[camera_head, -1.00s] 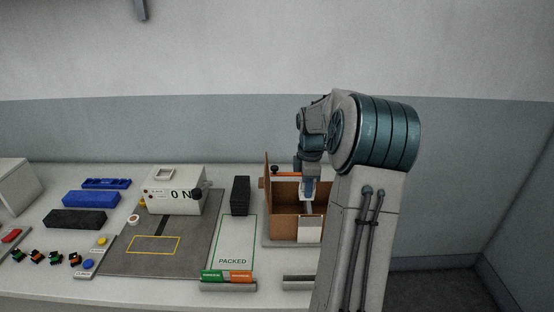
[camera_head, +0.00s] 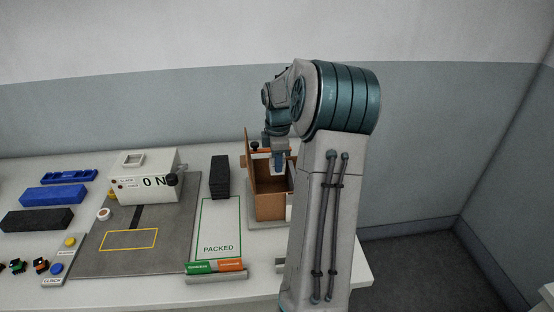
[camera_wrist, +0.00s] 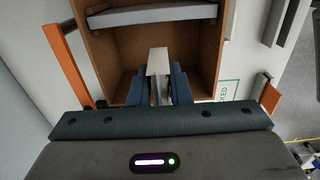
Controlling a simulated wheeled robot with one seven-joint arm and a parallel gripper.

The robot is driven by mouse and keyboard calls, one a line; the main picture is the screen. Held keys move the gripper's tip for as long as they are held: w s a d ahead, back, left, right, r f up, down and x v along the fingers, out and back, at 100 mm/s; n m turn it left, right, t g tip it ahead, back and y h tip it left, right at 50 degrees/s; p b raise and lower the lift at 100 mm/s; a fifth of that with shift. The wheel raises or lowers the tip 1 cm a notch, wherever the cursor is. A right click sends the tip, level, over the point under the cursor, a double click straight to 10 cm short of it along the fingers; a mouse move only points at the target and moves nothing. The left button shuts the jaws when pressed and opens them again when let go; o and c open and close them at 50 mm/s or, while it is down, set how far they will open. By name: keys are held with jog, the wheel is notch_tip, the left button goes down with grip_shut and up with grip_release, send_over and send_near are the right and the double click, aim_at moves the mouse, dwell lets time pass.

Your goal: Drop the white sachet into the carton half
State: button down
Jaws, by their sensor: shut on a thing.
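My gripper (camera_head: 278,168) is over the brown carton half (camera_head: 268,208) at the right of the table. In the wrist view, the blue fingers of my gripper (camera_wrist: 159,88) are shut on the white sachet (camera_wrist: 158,60), which shows as a pale narrow block between them. The brown carton (camera_wrist: 204,70) surrounds the fingers on several sides in that view, with its open inside beyond the sachet. I cannot tell how far the sachet is above the carton floor. My arm hides the carton's right side in the head view.
A tall brown panel (camera_head: 250,175) stands at the carton's left. Left of it are a green-outlined PACKED area (camera_head: 220,225), a dark block stack (camera_head: 220,177) and a white force-display box (camera_head: 146,180). A green and orange strip (camera_head: 215,266) lies at the table's front.

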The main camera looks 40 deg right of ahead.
jog(key=shift+f+b, duration=0.4)
jog(key=shift+f, duration=0.45)
jog(key=c, duration=1.3)
grip_release()
jog(key=shift+o, duration=0.2)
jog(key=shift+r, duration=0.1)
notch_tip(320, 180, up, 14)
jog(key=shift+a, duration=0.1)
